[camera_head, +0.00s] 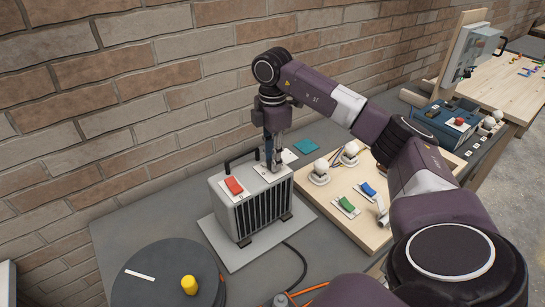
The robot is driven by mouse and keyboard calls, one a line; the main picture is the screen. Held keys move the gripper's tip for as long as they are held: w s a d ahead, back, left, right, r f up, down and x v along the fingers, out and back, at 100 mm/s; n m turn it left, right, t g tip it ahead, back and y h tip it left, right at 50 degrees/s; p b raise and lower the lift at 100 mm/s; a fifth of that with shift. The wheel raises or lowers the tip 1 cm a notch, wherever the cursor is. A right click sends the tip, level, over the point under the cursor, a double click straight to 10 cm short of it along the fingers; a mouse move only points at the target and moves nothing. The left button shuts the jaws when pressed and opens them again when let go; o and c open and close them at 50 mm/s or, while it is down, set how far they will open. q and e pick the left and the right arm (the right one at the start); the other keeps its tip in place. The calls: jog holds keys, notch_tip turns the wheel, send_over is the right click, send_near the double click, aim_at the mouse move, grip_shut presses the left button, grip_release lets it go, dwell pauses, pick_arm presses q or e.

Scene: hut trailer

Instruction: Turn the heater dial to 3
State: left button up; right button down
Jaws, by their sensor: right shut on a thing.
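The heater (262,213) is a grey box with dark vertical fins, a black handle and a red switch (233,186) on its top. It stands on a light grey plate (215,238) on the grey bench. My right gripper (274,166) points down onto the right part of the heater's top, at a pale panel there. It is shut on the heater dial, which the fingers mostly hide. I cannot read the dial's number. My left gripper is not in the picture.
A wooden board (367,238) with bulbs, a green switch (346,204) and a blue switch (368,189) lies right of the heater. A dark round drum (150,290) with a yellow knob (189,284) is at front left. A brick wall (130,90) rises behind.

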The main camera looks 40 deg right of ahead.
jog(key=shift+m, duration=0.6)
jog(key=c, duration=1.7)
grip_release()
jog(key=shift+o, duration=0.2)
notch_tip(320, 180, up, 12)
jog(key=shift+r, duration=0.1)
